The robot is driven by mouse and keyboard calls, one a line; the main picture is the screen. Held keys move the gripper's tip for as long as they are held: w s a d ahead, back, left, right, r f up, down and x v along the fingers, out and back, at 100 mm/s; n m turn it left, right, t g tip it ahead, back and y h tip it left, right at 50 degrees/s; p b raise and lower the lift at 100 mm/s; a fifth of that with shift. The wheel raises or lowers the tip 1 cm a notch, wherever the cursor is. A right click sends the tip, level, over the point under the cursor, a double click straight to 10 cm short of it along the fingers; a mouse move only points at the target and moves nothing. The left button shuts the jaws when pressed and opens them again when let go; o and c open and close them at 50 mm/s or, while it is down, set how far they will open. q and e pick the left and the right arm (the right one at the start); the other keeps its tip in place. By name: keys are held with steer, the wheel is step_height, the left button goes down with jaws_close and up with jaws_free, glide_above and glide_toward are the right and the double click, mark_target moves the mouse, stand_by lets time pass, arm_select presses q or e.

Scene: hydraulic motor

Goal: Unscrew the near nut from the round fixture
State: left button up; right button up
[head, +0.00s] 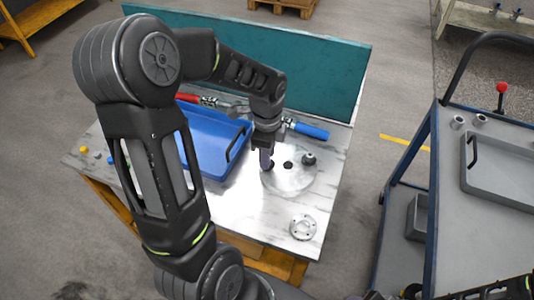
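The round fixture (290,184) is a pale metal disc lying flat on the table. A dark nut or knob (309,158) stands at its far right side, and a dark hole or stud (288,164) shows near its middle. My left gripper (267,164) points down at the disc's left edge. A small dark part shows at its fingertips, but the fingers largely hide it. I cannot tell whether they grip it or only surround it. Part of my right arm (495,291) shows at the bottom right, with its dark end low in the picture and its fingers unclear.
A metal flange (304,227) lies near the table's front right corner. A blue tray (207,176) is left of the fixture. A blue-handled tool (311,131) lies behind it, before a teal panel (325,75). A cart (475,230) with a grey tray stands right.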

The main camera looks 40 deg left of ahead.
arm_select(q)
steer(key=shift+r+p, duration=1.45)
steer(key=shift+r, duration=0.35)
steer(key=shift+o, duration=0.4)
steer(key=o, duration=0.5)
